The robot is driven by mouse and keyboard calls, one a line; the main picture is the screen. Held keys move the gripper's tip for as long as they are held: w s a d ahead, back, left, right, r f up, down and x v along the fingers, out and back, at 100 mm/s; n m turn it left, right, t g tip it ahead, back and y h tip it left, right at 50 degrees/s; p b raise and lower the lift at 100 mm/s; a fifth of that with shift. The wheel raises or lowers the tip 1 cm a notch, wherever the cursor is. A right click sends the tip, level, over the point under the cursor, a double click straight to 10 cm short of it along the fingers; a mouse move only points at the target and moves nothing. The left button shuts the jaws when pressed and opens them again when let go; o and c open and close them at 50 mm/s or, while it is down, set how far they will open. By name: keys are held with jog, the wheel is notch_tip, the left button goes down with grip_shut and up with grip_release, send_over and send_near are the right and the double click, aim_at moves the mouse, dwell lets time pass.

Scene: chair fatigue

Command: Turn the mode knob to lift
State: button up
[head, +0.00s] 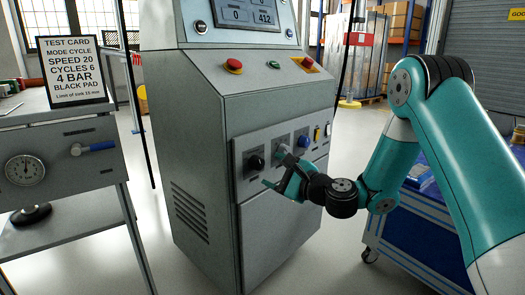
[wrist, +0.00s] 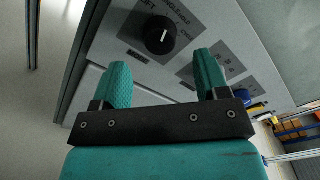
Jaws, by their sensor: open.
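The black mode knob (wrist: 159,35) sits on a grey labelled plate on the machine's front panel. The same knob shows in the head view (head: 256,162) at the left of the control row. My gripper (head: 274,171) is open and empty in front of the panel, just right of the knob. In the wrist view my gripper (wrist: 160,62) has a finger either side of a gap, with the knob beyond the fingertips, apart from them.
A blue knob (head: 303,141) and small switches sit right of the mode knob; a plate between is partly hidden by my gripper. A test card (head: 72,70) stands on the left bench. A blue cart (head: 405,240) stands right.

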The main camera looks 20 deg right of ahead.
aim_at(261, 165)
jog(key=x, duration=0.5)
jog(key=shift+w, duration=0.15)
jog(key=c, duration=0.9)
